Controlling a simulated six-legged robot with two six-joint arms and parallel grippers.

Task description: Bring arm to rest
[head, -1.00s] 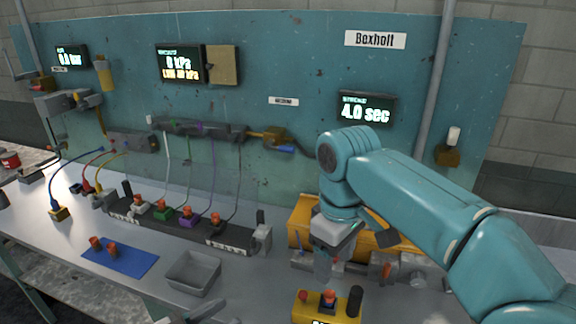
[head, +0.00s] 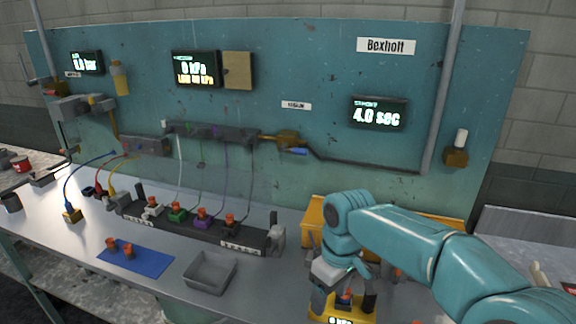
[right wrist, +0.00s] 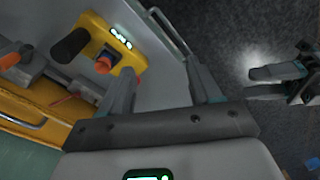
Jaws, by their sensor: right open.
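My right arm (head: 400,235), teal and jointed, reaches in from the right in the head view. Its gripper (head: 322,290) points down over the bench, close to a small yellow box (head: 333,319) with a lit display. In the right wrist view the two fingers of the right gripper (right wrist: 163,85) stand apart with nothing between them. The yellow box (right wrist: 95,27) with an orange knob and a black post lies near the left finger. Dark, pale-tipped jaws (right wrist: 275,78) at the right edge look like my left gripper; their opening is unclear.
A grey tray (head: 210,289) and a blue mat (head: 160,263) with two orange-brown pieces lie left of the arm. A rack (head: 190,232) with several coloured stoppers and tubes stands behind them. A yellow case (head: 313,212) is behind the gripper. The teal panel (head: 300,70) closes the back.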

